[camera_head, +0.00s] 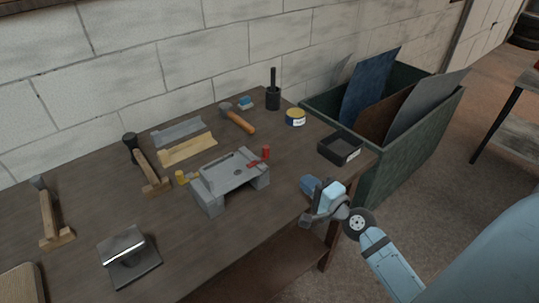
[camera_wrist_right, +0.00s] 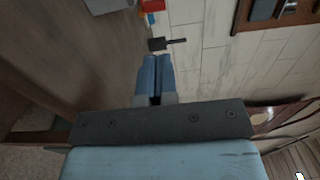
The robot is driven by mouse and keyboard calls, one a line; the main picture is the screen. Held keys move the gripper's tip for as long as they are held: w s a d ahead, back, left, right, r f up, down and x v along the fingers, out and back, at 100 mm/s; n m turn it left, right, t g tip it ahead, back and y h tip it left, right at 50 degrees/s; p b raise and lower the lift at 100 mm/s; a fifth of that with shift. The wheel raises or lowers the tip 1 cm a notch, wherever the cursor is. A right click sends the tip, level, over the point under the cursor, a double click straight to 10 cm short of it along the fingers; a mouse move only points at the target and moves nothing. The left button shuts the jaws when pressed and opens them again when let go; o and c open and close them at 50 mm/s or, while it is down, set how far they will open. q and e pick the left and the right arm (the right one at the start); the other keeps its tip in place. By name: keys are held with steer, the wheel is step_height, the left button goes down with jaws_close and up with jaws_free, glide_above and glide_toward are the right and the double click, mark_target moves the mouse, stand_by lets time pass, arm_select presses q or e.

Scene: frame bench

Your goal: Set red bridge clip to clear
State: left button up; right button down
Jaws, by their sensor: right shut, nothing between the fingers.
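The red clip (camera_head: 265,154) sits at the right end of the grey bridge (camera_head: 229,174), with an upright red part and a flat red part reaching left over the top. Its exact setting is too small to tell. The bridge stands on the workbench on two legs. My right gripper (camera_head: 309,186) is shut and empty, to the right of the bridge and apart from it, near the bench's right front edge. Its closed blue fingers (camera_wrist_right: 155,75) also show in the right wrist view. My left gripper is not in view.
A dark open tray (camera_head: 340,148) lies behind my right gripper, near the green bin (camera_head: 408,140). A yellow piece (camera_head: 180,178) stands left of the bridge.

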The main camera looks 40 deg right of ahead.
steer(key=shift+s, duration=0.1)
steer(key=p, duration=0.3)
glide_toward(268, 151)
steer(key=w, duration=0.7)
steer(key=shift+w+a, duration=0.2)
steer(key=shift+w, duration=0.1)
steer(key=shift+f, duration=0.1)
